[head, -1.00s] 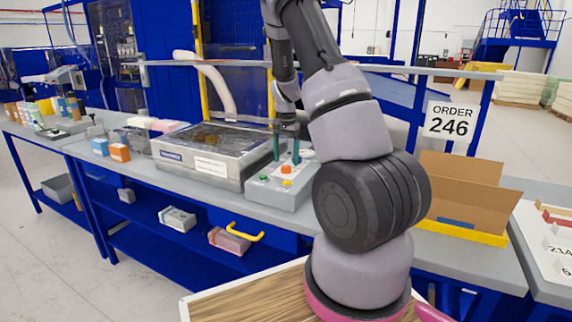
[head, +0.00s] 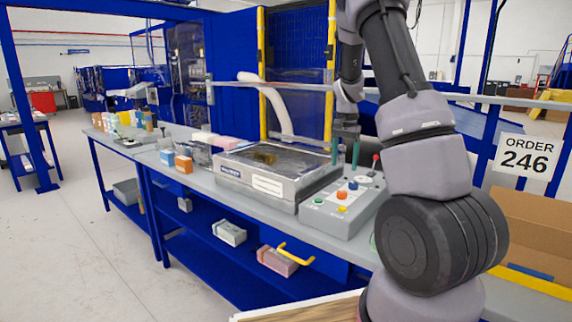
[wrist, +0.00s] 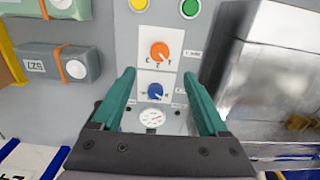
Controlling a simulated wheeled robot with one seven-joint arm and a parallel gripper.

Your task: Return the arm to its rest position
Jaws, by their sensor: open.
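My arm rises from the lower right of the head view, with its end hanging over the workbench. My gripper (head: 345,153) has two green fingers, open and empty, pointing down above the grey control box (head: 325,217). In the wrist view the gripper (wrist: 159,75) shows its fingers spread apart over the control panel. The exact gap between the fingertips and the panel cannot be told.
A metal press box (head: 275,190) stands left of the control box. A cardboard bin (head: 535,225) is at right. Grey floor (head: 80,240) is open at left.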

